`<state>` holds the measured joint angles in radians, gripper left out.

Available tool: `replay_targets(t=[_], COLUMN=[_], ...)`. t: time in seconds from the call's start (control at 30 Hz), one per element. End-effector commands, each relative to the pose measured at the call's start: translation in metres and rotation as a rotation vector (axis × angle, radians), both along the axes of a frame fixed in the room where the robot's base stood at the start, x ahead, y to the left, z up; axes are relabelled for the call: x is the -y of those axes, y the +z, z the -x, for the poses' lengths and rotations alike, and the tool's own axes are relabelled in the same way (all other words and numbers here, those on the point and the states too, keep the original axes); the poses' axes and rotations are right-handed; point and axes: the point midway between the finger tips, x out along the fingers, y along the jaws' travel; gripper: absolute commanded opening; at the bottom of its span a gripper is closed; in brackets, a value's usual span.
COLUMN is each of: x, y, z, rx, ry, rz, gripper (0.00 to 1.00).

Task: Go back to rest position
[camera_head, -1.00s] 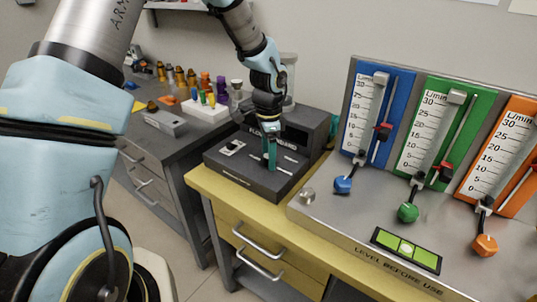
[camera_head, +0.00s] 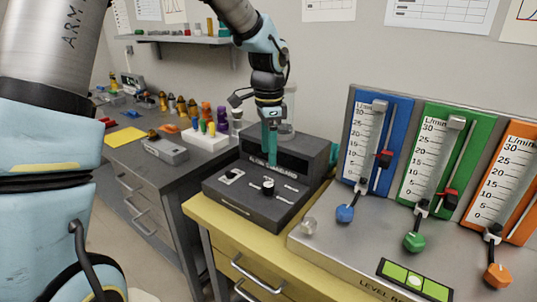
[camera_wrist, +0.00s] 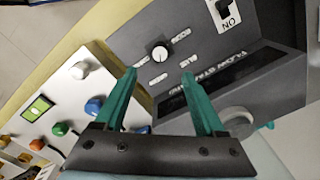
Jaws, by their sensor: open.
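My gripper (camera_head: 270,142) hangs above the dark grey flow standard box (camera_head: 232,203), with its teal fingers pointing down. In the wrist view the two teal fingers (camera_wrist: 155,85) are spread apart with nothing between them. The box's black knob with a white top (camera_head: 267,187) is below the fingertips and apart from them. The knob also shows beyond the fingertips in the wrist view (camera_wrist: 159,52). An ON switch (camera_wrist: 232,10) is on the same panel.
A panel with blue (camera_head: 344,214), green (camera_head: 414,242) and orange (camera_head: 497,276) knobs and flow gauges stands at right on the yellow bench. A level (camera_head: 414,281) lies on it. A grey bench at left holds a white rack (camera_head: 205,138) and several coloured items.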

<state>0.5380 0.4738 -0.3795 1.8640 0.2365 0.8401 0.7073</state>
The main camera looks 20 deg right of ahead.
Motion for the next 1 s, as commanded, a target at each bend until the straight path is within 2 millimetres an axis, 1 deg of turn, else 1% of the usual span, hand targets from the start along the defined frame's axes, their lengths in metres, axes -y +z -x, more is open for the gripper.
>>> replay_targets(t=[0.33,0.37,0.43,0.47,0.57,0.6,0.67,0.7,0.77,0.8,0.9,1.0], x=[-0.002,-0.005,-0.021,-0.032,-0.086,-0.113,-0.155,-0.183,-0.222,-0.245,-0.292,-0.321], y=[0.0,0.0,0.0,0.0,0.0,0.0,-0.001,-0.001,-0.003,-0.004,-0.006,-0.009], z=[-0.001,-0.002,-0.007,-0.01,-0.02,-0.023,-0.023,-0.021,-0.014,-0.008,0.011,0.027], rx=[0.0,0.001,0.006,0.008,0.022,0.029,0.04,0.047,0.055,0.061,0.073,0.08], ry=[0.007,0.018,0.081,0.124,0.344,0.459,0.644,0.772,0.96,1.078,1.34,1.526], rz=[0.0,-0.001,0.0,0.0,0.006,0.01,0.022,0.031,0.047,0.059,0.09,0.115], gripper=[0.72,0.72,0.72,0.72,0.72,0.72,0.72,0.72,0.72,0.72,0.72,0.72])
